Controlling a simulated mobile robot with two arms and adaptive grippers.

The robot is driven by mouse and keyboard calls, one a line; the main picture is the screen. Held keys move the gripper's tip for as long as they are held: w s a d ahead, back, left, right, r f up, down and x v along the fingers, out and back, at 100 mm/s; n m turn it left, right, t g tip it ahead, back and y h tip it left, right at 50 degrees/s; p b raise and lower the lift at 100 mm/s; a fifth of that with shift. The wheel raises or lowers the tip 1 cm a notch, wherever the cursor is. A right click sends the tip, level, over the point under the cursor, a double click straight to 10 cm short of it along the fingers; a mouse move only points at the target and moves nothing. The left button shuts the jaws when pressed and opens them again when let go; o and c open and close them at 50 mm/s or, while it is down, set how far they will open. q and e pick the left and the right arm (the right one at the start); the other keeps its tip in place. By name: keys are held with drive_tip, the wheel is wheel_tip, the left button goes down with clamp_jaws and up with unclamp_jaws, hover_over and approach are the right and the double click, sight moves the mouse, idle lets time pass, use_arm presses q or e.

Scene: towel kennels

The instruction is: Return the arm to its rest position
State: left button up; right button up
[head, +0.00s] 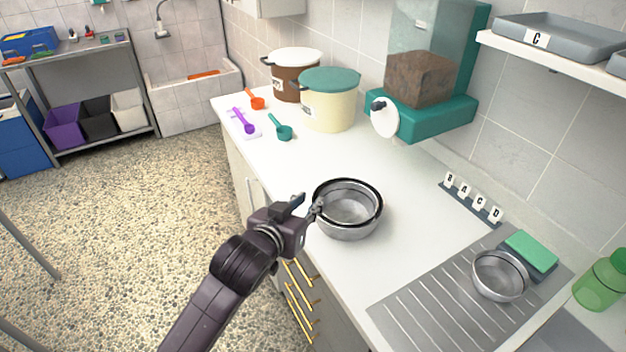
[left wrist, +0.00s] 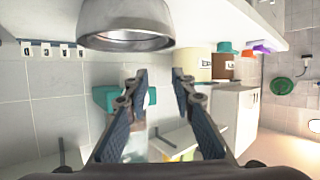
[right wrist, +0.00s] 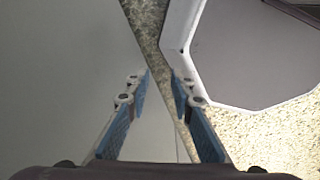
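My left gripper (head: 317,208) comes in from the left and ends beside the left edge of the steel bowls (head: 350,225) on the white counter. These look like one bowl nested in another, with a dark rim. In the left wrist view my left gripper (left wrist: 158,76) has its fingers apart with nothing between them. A steel bowl (left wrist: 125,38) shows above the fingertips there, apart from them. My right gripper (right wrist: 162,76) shows only in the right wrist view, with its fingers apart and empty.
Another steel bowl (head: 500,276) and a green sponge (head: 530,252) are on the drainboard (head: 430,305). A shelf (head: 560,62) juts from the wall. The speckled floor is open at left.

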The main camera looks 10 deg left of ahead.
use_arm(q)
drive_tip(key=s+a+f+g+y, duration=0.1)
drive_tip(key=s+a+f+g, duration=0.4)
drive_tip(key=s, duration=0.6)
drive_tip(key=s+a+f+g+y, duration=0.1)
drive_tip(key=s+a+f, duration=0.2)
drive_tip(key=s+f, duration=0.6)
drive_tip(key=s+a+f+g+y, duration=0.2)
drive_tip(key=s+a+f+g, duration=0.25)
drive_tip(key=s, duration=0.75)
wheel_tip(320, 180, down, 28)
drive_tip(key=s+r, duration=0.1)
drive_tip(key=s, duration=0.2)
drive_tip(key=s+a+f+g, duration=0.1)
drive_tip(key=s+a+f, duration=0.2)
drive_tip(key=s+f, duration=1.3)
drive_tip(key=shift+s+g, duration=0.35)
